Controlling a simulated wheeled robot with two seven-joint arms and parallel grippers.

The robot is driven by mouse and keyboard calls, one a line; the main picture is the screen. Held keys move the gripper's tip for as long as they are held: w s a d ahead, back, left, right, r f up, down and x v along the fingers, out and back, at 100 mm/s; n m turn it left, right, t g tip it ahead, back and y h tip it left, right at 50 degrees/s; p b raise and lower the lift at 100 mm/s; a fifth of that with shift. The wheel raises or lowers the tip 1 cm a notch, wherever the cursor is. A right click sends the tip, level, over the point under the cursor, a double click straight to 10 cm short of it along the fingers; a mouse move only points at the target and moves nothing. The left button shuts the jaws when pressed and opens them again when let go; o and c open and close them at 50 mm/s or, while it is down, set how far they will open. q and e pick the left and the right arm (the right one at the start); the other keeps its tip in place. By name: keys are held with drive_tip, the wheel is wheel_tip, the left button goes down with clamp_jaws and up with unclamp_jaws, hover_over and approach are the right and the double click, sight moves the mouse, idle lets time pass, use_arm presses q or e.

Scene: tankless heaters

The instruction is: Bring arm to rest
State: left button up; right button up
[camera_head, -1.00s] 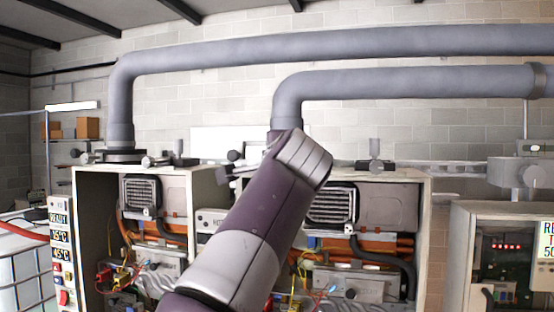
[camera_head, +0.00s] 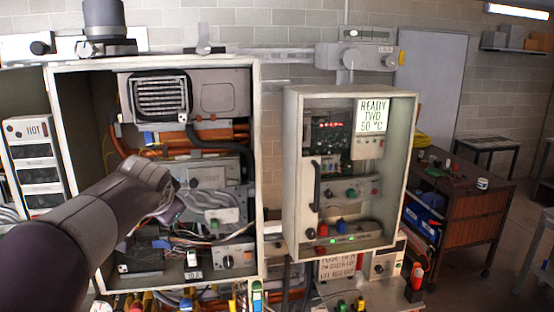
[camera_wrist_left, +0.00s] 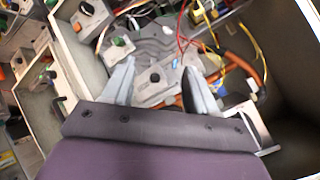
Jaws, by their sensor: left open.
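My left arm (camera_head: 85,225) reaches in from the left of the head view, its end in front of the open middle heater cabinet (camera_head: 256,170). Its fingers are hard to make out there. In the left wrist view my left gripper (camera_wrist_left: 159,68) is open, its two pale fingers well apart with nothing held between them. Beyond the fingers are a grey valve plate (camera_wrist_left: 155,75), coloured wires and an orange pipe. I cannot tell whether the fingers touch any of these. My right gripper is in neither view.
A second open heater box (camera_head: 290,190) with a READY TWO 50 °C display (camera_head: 372,115) hangs to the right. A brown workbench (camera_head: 465,215) stands farther right. A grey panel marked HOT (camera_head: 38,165) is at the left. Open floor shows at the lower right.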

use_arm(q)
drive_tip(key=s+d+f+n+g+h+b, duration=0.1)
drive_tip(key=s+f+g+b, duration=0.15)
drive_tip(key=f, duration=0.75)
drive_tip(key=s+d+f+n+g+h+b, duration=0.1)
drive_tip(key=s+f+n, duration=0.15)
drive_tip(key=f, duration=0.65)
drive_tip(key=s+d+f+n+g+b, duration=0.1)
drive_tip(key=s+f+b, duration=0.3)
drive_tip(key=s+f, duration=0.6)
drive_tip(key=s+d+f+n+g+h+b, duration=0.1)
drive_tip(key=s+f+g+b, duration=0.3)
drive_tip(key=s+f, duration=0.7)
wheel_tip(320, 180, down, 5)
drive_tip(key=shift+s+d+r+b, duration=0.1)
drive_tip(key=shift+s+d+b, duration=0.15)
drive_tip(key=shift+d+b, duration=0.5)
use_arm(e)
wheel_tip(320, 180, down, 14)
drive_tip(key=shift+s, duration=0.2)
use_arm(q)
drive_tip(key=shift+n+g, duration=0.25)
